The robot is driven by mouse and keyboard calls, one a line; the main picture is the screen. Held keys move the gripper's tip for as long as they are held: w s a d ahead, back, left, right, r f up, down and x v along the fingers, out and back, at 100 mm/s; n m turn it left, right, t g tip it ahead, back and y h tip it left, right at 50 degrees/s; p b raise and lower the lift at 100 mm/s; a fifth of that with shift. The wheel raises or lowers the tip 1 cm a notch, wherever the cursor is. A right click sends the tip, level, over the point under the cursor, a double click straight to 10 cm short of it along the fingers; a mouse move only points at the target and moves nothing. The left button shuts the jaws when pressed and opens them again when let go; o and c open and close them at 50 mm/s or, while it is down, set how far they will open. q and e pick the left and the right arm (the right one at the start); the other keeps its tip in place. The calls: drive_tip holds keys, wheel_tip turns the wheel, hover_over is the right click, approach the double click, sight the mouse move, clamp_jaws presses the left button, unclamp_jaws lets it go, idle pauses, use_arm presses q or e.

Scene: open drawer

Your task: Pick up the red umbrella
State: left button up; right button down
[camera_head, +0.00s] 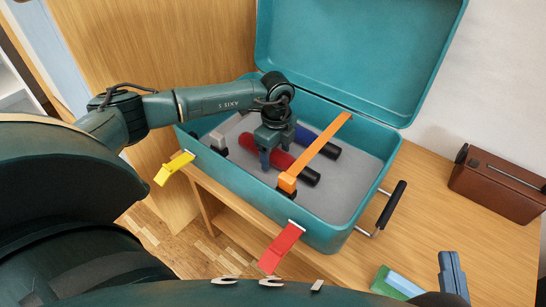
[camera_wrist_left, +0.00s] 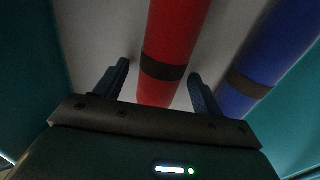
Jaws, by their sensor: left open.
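The red umbrella (camera_head: 248,142) lies inside the open teal suitcase (camera_head: 330,238), its dark handle end to the right. In the left wrist view the red umbrella (camera_wrist_left: 158,92), with a dark band, runs between the two fingers of my left gripper (camera_wrist_left: 160,72). In the head view my left gripper (camera_head: 276,154) points down over the red umbrella and hides part of it. It is open, with a finger on either side and visible gaps. Part of my right gripper (camera_head: 453,276) shows at the lower right, away from the suitcase; its opening is unclear.
A blue umbrella (camera_wrist_left: 262,58) lies beside the red one. An orange strap (camera_head: 322,150) crosses the suitcase near my left gripper. Yellow (camera_head: 172,168) and red (camera_head: 281,247) latches hang at the front. A brown box (camera_head: 497,187) stands right on the wooden table.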

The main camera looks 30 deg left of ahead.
use_arm(q)
drive_tip(key=shift+r, duration=0.1)
drive_tip(key=c, duration=1.3)
drive_tip(key=shift+o, duration=0.2)
